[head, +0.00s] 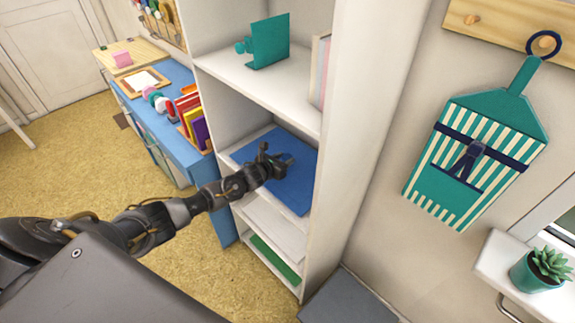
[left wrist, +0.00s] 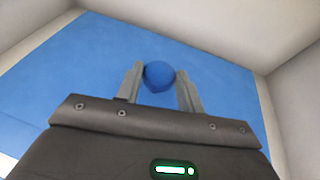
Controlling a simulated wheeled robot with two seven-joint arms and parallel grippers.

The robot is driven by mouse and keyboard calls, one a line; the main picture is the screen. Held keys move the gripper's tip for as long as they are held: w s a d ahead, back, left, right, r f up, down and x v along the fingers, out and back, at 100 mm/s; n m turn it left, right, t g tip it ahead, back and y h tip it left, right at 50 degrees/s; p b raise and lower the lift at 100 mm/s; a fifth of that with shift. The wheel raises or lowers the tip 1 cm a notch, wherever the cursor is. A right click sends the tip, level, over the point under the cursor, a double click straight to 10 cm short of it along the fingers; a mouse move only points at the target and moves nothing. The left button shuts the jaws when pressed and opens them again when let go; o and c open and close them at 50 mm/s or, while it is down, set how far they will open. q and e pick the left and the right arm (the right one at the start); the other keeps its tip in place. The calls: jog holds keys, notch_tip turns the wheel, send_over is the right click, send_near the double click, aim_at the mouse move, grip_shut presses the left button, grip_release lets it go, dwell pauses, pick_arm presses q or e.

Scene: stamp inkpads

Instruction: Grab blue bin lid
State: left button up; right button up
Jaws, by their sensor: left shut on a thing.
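The blue bin lid (head: 298,190) is a flat blue panel on a middle shelf of the white shelf unit. It fills much of the left wrist view (left wrist: 60,75), with a round blue knob (left wrist: 159,75) standing up from it. My left gripper (head: 284,160) reaches over the lid from the left. Its two fingers sit on either side of the knob and are shut on it. Whatever is under the lid is hidden. My right gripper is not in view.
The white shelf unit (head: 345,120) has side walls and a shelf above close around my left gripper. A teal piece (head: 268,42) stands on the upper shelf. A green panel (head: 272,258) lies on the bottom shelf. A blue table (head: 160,105) with books stands to the left.

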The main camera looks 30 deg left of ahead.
pick_arm(q)
jog(key=c, duration=0.3)
jog(key=shift+r, duration=0.1)
jog(key=shift+r+b, duration=0.35)
jog(key=shift+r, duration=0.15)
jog(key=s+a+r+b, duration=0.4)
jog(key=s+a+r, duration=0.3)
jog(key=s+r, duration=0.5)
jog(key=shift+b, duration=0.35)
jog(key=shift+f, duration=0.1)
